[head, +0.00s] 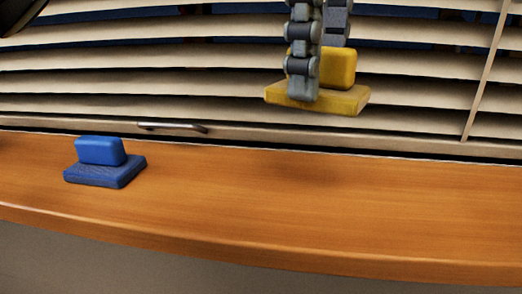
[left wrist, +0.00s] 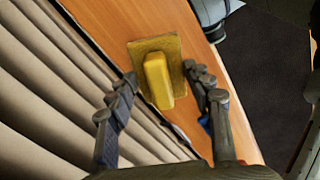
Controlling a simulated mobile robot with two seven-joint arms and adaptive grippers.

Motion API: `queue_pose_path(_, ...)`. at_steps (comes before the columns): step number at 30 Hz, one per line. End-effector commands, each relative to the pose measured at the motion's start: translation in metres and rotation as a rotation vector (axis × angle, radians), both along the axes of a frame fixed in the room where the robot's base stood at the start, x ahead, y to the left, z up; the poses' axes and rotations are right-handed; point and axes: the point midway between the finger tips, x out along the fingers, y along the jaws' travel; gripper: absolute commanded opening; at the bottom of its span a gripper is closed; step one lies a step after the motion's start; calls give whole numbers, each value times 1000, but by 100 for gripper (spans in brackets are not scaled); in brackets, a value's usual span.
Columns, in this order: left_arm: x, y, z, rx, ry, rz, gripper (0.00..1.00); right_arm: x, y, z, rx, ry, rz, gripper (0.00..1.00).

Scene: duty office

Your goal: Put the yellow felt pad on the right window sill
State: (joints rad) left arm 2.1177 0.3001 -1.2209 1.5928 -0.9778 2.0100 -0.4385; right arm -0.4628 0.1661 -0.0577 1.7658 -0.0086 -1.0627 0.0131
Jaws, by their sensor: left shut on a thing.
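The yellow felt pad (head: 345,98), a flat base with a block-shaped grip on top, hangs level above the wooden window sill (head: 400,220), in front of the blinds. My left gripper (head: 320,68) comes down from above and is shut on the pad's grip; one finger covers part of it. A soft shadow lies on the sill below, with a gap between pad and wood. In the left wrist view the yellow pad (left wrist: 157,80) shows between the fingers of my left gripper (left wrist: 163,82), over the sill. My right gripper is not in view.
A blue felt pad (head: 105,163) of similar shape stands on the sill at the left. The sill's middle and right are bare.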

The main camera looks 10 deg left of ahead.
Motion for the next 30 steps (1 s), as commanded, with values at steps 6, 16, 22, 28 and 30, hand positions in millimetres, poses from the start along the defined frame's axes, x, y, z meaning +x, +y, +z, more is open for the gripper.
queue_pose_path(6, 0, 1, -42, 1, 3, 0, 22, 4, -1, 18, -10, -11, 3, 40)
queue_pose_path(16, 0, 1, -73, 1, 2, 0, 22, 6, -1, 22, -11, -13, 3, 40)
queue_pose_path(22, 0, 0, -97, -1, 2, 1, 22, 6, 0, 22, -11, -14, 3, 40)
queue_pose_path(28, 0, 0, -97, -2, 1, 1, 22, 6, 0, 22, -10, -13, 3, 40)
queue_pose_path(30, 0, 0, -98, -2, 1, 1, 22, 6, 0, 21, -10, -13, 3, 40)
